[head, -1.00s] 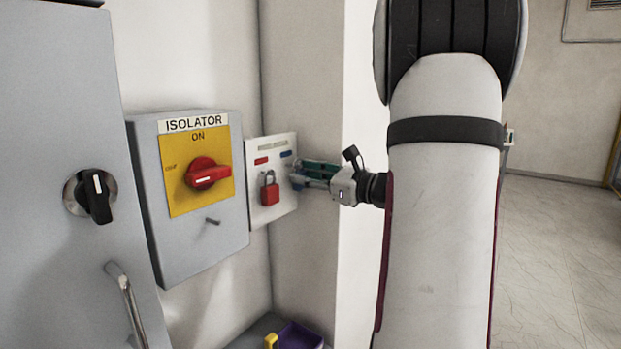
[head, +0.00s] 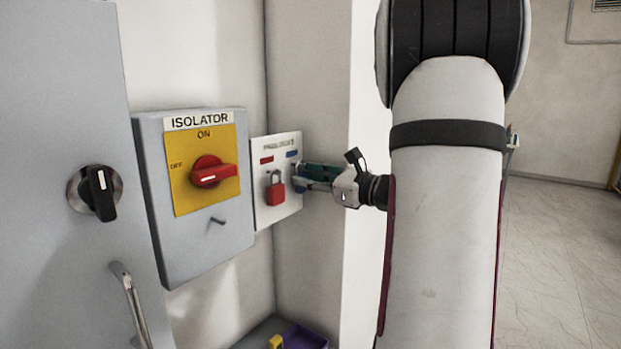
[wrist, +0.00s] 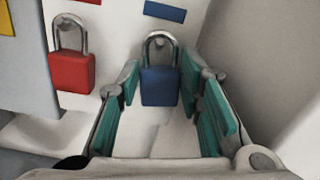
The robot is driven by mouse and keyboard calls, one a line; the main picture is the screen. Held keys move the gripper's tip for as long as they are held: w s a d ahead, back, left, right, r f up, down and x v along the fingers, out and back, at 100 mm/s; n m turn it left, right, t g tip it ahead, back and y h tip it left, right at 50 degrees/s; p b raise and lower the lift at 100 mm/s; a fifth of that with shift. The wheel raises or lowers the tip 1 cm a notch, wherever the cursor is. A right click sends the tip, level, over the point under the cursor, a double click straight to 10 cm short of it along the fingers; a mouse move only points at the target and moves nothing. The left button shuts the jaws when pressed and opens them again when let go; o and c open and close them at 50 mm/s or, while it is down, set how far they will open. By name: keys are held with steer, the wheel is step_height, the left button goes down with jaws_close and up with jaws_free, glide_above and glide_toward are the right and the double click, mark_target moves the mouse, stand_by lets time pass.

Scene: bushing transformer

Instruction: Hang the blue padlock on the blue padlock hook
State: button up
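The blue padlock (wrist: 160,87) is upright against the white padlock board (head: 262,212), below a blue label (wrist: 165,12). Its shackle is shut and seems to loop over a small peg, the blue padlock hook, which I cannot see clearly. My gripper (wrist: 160,92) faces the board with its green-padded fingers spread, one on each side of the padlock. A gap shows on the left; the right finger is close, and I cannot tell whether it touches. In the head view my gripper (head: 306,179) is at the board's right side and mostly hides the blue padlock.
A red padlock (head: 276,190) hangs left of the blue one, under a red label (head: 267,161). Further left is the grey isolator box (head: 203,248) with a red rotary switch (head: 211,172). A wall corner stands close on the right. A purple bin (head: 304,337) is below.

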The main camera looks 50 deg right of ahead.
steer(key=o, duration=0.4)
steer(key=shift+s, duration=0.1)
steer(key=shift+s+d, duration=0.15)
steer(key=shift+s, duration=0.1)
steer(key=s, duration=1.1)
steer(key=shift+s+d, duration=0.15)
steer(key=shift+d, duration=0.1)
